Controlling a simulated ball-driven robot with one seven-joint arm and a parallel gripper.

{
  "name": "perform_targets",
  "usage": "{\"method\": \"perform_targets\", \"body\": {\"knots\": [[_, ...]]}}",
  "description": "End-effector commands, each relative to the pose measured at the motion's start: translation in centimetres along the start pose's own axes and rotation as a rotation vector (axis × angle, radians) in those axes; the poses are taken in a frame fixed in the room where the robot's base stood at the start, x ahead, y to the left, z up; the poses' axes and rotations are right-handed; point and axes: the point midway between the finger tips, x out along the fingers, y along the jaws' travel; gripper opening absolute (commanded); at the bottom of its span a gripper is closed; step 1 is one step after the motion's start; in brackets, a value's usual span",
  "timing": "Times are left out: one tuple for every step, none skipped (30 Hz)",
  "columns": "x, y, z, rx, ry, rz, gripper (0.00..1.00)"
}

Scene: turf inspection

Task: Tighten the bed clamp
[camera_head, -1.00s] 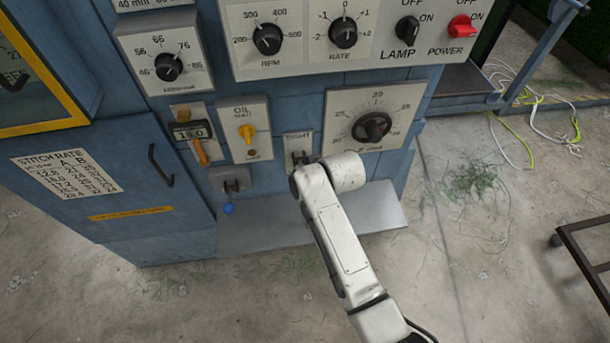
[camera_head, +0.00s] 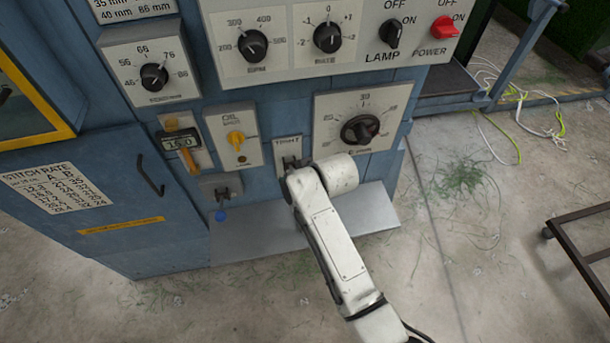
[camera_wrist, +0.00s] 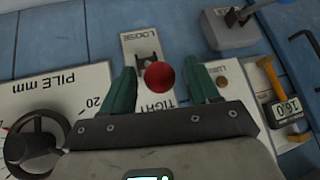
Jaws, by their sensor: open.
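The bed clamp plate (camera_wrist: 137,45) has LOOSE at one end and TIGHT at the other in the wrist view. A black bracket (camera_wrist: 148,48) sits on it, and a red ball knob (camera_wrist: 160,76) shows on its TIGHT side. The rest of the lever is hidden behind the knob. My gripper (camera_wrist: 160,72) is open, its green fingers on either side of the knob with gaps showing. I cannot tell its depth. In the head view the plate (camera_head: 283,143) shows TIGHT at its top; my arm hides the knob and fingers.
A black handwheel (camera_head: 362,130) is right of the clamp. The oil switch (camera_head: 236,138), an orange-handled counter (camera_head: 178,142) and a blue-knobbed lever (camera_head: 221,214) are left. A grey ledge (camera_head: 255,238) juts out below. Cables (camera_head: 520,95) lie on the floor at right.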

Motion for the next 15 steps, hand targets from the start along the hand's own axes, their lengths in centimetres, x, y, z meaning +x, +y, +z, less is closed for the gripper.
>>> {"method": "perform_targets", "body": {"knots": [[-0.7, 0.0, 0.0, 0.001, 0.003, 0.000, 0.60], [-1.1, 0.1, 0.0, 0.001, 0.003, 0.001, 0.60], [-1.8, 0.1, 0.0, 0.001, 0.004, 0.001, 0.60], [-2.2, 0.1, 0.0, 0.001, 0.003, 0.001, 0.60], [-2.8, 0.0, 0.0, 0.001, 0.005, 0.001, 0.60], [-3.5, 0.0, -0.1, 0.000, 0.005, 0.001, 0.60], [-4.0, 0.0, 0.0, 0.000, 0.004, 0.001, 0.60], [-4.5, 0.0, 0.0, 0.000, 0.004, 0.001, 0.60], [-5.2, 0.0, 0.0, 0.000, 0.004, 0.001, 0.60], [-5.7, 0.0, -0.1, 0.000, 0.005, 0.001, 0.60], [-6.2, 0.0, -0.1, 0.000, 0.004, 0.001, 0.60], [-6.8, 0.0, -0.1, 0.000, 0.005, 0.001, 0.60], [-7.2, 0.0, 0.0, 0.000, 0.004, 0.001, 0.60], [-7.5, 0.1, -0.1, 0.000, 0.004, 0.001, 0.60], [-8.0, 0.0, -0.1, 0.000, 0.004, 0.001, 0.60]]}}
